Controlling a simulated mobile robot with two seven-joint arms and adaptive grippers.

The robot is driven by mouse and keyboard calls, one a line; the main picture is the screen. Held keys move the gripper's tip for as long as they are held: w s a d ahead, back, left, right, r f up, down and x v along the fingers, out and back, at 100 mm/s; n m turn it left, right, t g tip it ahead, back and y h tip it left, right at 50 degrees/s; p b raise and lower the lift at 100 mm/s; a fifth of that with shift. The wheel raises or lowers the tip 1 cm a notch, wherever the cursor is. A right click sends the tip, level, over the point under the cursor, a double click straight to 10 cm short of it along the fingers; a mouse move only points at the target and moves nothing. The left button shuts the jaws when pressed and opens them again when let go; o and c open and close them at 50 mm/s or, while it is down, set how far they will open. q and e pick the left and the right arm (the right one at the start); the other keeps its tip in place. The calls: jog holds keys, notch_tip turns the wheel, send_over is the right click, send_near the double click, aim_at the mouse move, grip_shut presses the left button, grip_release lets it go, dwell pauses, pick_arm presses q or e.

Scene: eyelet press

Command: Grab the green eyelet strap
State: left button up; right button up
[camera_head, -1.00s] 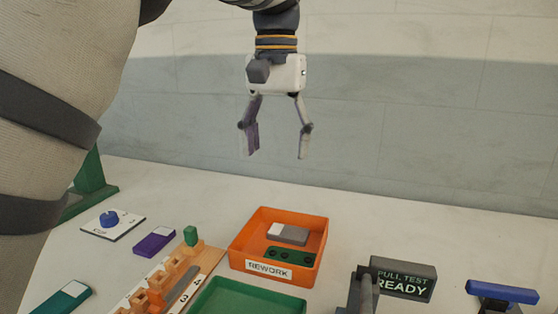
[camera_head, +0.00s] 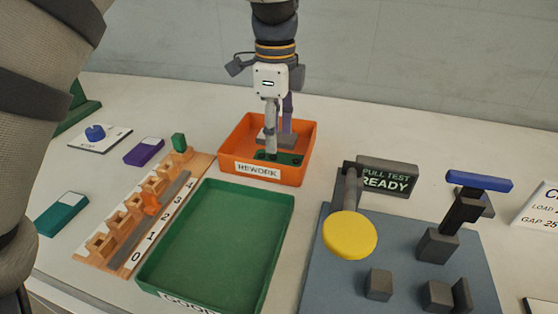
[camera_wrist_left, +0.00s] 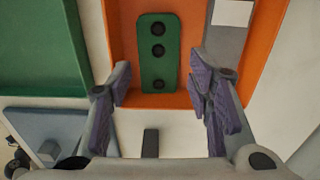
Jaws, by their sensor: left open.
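The green eyelet strap (camera_head: 291,158), a flat bar with several dark holes, lies in the orange REWORK tray (camera_head: 246,180). In the left wrist view the strap (camera_wrist_left: 158,72) shows whole, lengthwise between the finger lines. My left gripper (camera_head: 279,147) points down into the tray, over the strap, and partly hides it in the head view. It is open and empty; in the wrist view its fingers (camera_wrist_left: 160,84) stand apart on either side of the strap's near end. I cannot tell the height left between fingertips and strap. My right gripper is not in view.
A grey bar (camera_wrist_left: 226,45) with a white label lies beside the strap, close to one finger. The tray walls surround both. A green GOOD tray (camera_head: 215,240), a numbered wooden rack (camera_head: 130,225) and a press with a yellow knob (camera_head: 350,236) stand nearer.

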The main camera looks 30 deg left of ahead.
aim_at(279, 158)
pick_arm(q)
jog(key=f, duration=0.5)
jog(key=shift+d, duration=0.3)
jog(key=c, duration=0.8)
